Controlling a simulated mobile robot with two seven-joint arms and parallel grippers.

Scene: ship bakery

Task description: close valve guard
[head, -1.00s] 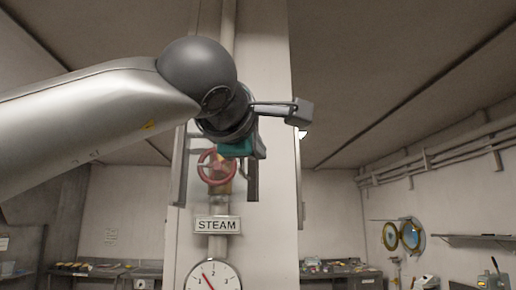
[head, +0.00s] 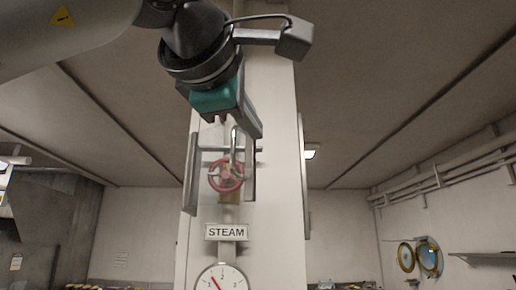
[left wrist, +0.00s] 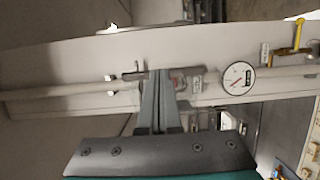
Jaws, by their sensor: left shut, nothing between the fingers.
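The valve guard (head: 190,175) shows in the head view as a grey metal frame on the white column, with upright side plates and a crossbar around a red valve wheel (head: 226,176). A curved metal handle (head: 234,142) rises by the crossbar. My left gripper (head: 222,116) is above the guard, its teal body pointing down and hiding part of the column. In the left wrist view its two grey fingers (left wrist: 158,75) are together and empty, over the valve area. They hide part of the guard. I cannot tell whether they touch it. My right gripper is not in view.
Below the valve are a STEAM sign (head: 226,232) and a round gauge (head: 221,279) on the pipe. The left wrist view also shows a yellow-handled valve (left wrist: 298,36). Pipes (head: 450,175) and an open brass porthole (head: 428,257) are at the right wall. Space right of the column looks free.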

